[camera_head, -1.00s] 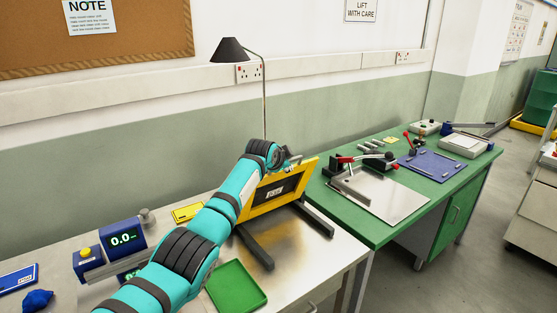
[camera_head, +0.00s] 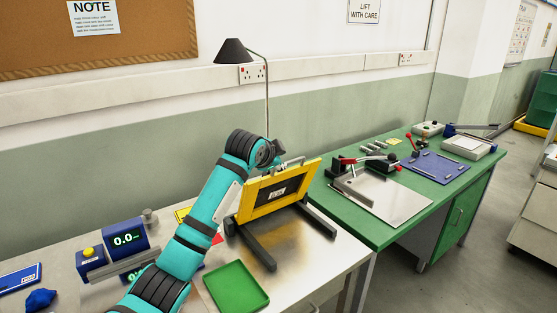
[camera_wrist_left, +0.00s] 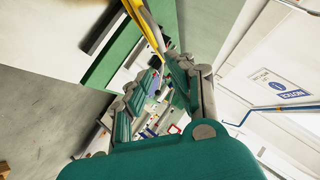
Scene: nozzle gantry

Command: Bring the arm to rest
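My left arm comes in from the lower left and is raised over the steel bench (camera_head: 322,262). Its left gripper (camera_head: 272,153) is mostly hidden behind the wrist in the head view, at the upper left of a yellow frame (camera_head: 250,203) with a dark panel and a handle. In the left wrist view, the gripper's fingers (camera_wrist_left: 166,72) stand apart with nothing held between them, so it is open. Part of the yellow frame (camera_wrist_left: 146,28) shows past the fingers. Whether the gripper touches the frame cannot be told. My right gripper is in neither view.
A thin-stemmed lamp (camera_head: 232,51) stands behind the arm. A green tray (camera_head: 236,287) lies at the bench front, and a digital readout (camera_head: 124,238) stands left of the arm. A green bench (camera_head: 345,218) with clamps stands to the right.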

